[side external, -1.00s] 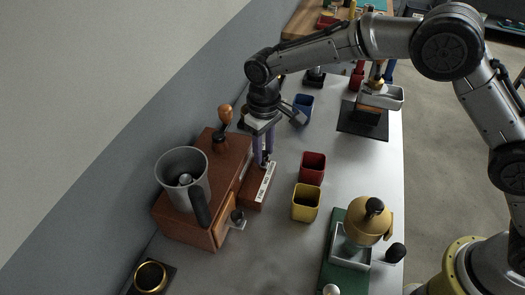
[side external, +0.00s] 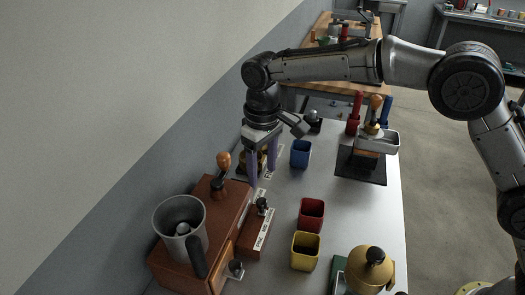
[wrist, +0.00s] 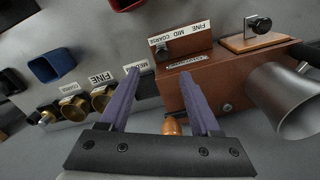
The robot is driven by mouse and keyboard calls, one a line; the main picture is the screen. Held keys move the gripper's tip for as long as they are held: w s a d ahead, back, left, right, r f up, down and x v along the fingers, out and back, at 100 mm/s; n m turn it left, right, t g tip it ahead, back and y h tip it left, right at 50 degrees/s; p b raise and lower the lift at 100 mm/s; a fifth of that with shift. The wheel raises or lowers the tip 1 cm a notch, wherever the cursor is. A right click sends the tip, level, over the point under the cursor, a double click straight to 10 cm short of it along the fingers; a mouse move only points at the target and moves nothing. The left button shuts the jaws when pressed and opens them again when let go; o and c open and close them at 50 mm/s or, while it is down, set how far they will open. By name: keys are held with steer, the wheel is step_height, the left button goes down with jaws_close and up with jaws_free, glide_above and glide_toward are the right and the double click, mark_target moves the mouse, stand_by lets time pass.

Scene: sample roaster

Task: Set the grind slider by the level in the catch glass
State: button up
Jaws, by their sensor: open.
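The grind slider (side external: 256,236) is a brown block with a FINE, MID, COARSE strip beside the wooden grinder (side external: 199,240). Its black knob (side external: 262,203) stands near the COARSE end; in the wrist view the strip (wrist: 183,38) shows, with a dark knob (wrist: 163,52) at the COARSE end. My gripper (side external: 262,178) is open and empty, pointing down behind the slider, apart from the knob. Its purple fingers also show in the wrist view (wrist: 159,74).
Brass cups (wrist: 103,98) with FINE, MEDIUM and COARSE labels stand behind the grinder. A blue cup (side external: 300,153), red cup (side external: 311,214) and yellow cup (side external: 305,251) stand to the right. A yellow pot (side external: 370,268) is at the front. The right middle of the table is clear.

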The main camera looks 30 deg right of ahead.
step_height(320, 180, up, 5)
stand_by(0.3)
